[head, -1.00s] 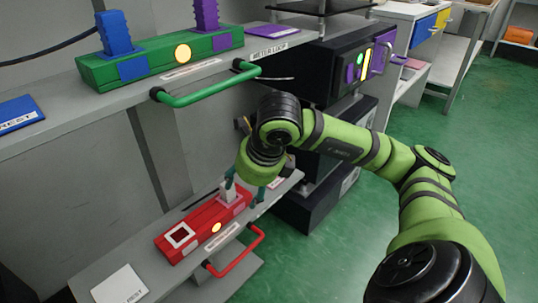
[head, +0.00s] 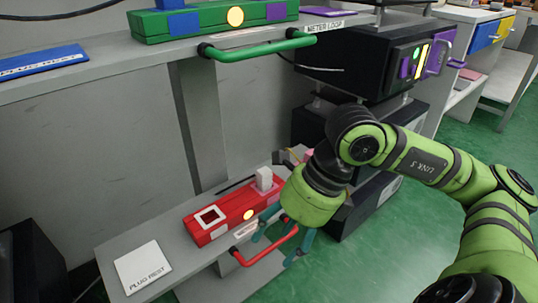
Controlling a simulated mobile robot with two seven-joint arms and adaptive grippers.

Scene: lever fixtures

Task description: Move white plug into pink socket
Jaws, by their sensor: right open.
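The white plug (head: 264,177) stands upright at the right end of the red block (head: 233,225), in the pink socket (head: 273,194), whose front is partly hidden by my right arm. The white-framed socket (head: 209,216) at the block's left end shows a dark, empty opening. My right gripper (head: 284,243) is in front of and below the plug, apart from it, with its teal fingers spread and nothing between them. It hangs near the red handle. My left gripper is not in view.
A red handle bar (head: 268,247) sticks out from the lower shelf's front edge. A white "PLUG REST" pad (head: 143,268) lies at the left. Above, a green block (head: 205,27) and a green handle (head: 262,48) are on the upper shelf. A black cabinet (head: 365,65) stands behind my arm.

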